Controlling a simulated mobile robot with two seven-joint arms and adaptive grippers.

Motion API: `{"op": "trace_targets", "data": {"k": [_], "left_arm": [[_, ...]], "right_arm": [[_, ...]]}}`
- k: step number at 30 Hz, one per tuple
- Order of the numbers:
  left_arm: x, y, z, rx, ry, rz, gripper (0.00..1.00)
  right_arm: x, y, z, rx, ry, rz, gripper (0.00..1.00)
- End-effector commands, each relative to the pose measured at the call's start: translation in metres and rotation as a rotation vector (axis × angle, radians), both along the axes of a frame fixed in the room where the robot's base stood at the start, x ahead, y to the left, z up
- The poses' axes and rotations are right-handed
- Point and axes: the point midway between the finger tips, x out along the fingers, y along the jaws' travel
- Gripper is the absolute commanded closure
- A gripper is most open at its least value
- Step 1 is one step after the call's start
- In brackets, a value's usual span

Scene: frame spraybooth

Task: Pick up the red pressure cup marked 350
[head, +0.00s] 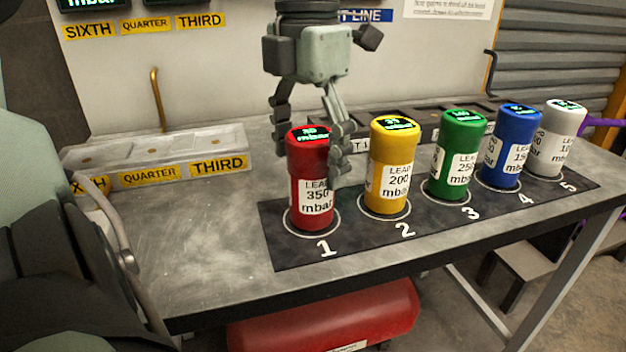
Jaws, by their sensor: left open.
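The red pressure cup (309,190), labelled 350 mbar, stands upright in the ring marked 1 on the dark mat (345,240). Its top has a small dark display. My left gripper (310,160) points down from above with its fingers apart. One finger is at the left of the red cup's upper part, partly hidden by the cup. The other is at its right, between the red cup and the yellow one. I see no clear contact. My right gripper is not in view.
Yellow (392,168), green (456,155), blue (512,147) and white (556,140) cups stand in rings 2 to 5, the yellow one close to my right-hand finger. A metal block (155,160) labelled QUARTER and THIRD is at left. The bench's front left is clear.

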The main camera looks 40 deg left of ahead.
Motion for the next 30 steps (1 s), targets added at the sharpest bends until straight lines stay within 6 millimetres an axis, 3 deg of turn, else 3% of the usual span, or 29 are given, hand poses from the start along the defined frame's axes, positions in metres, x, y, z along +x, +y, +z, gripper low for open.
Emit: {"op": "trace_targets", "data": {"k": [8, 17, 30], "left_arm": [[0.002, -0.002, -0.039, -0.002, 0.002, 0.000, 0.21], [0.002, -0.002, -0.043, -0.001, -0.001, 0.000, 0.21], [0.002, -0.002, -0.043, -0.001, -0.001, 0.000, 0.75]], "right_arm": [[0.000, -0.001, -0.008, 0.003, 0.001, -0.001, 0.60], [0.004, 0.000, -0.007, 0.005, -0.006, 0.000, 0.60], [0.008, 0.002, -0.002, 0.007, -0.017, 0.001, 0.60]]}}
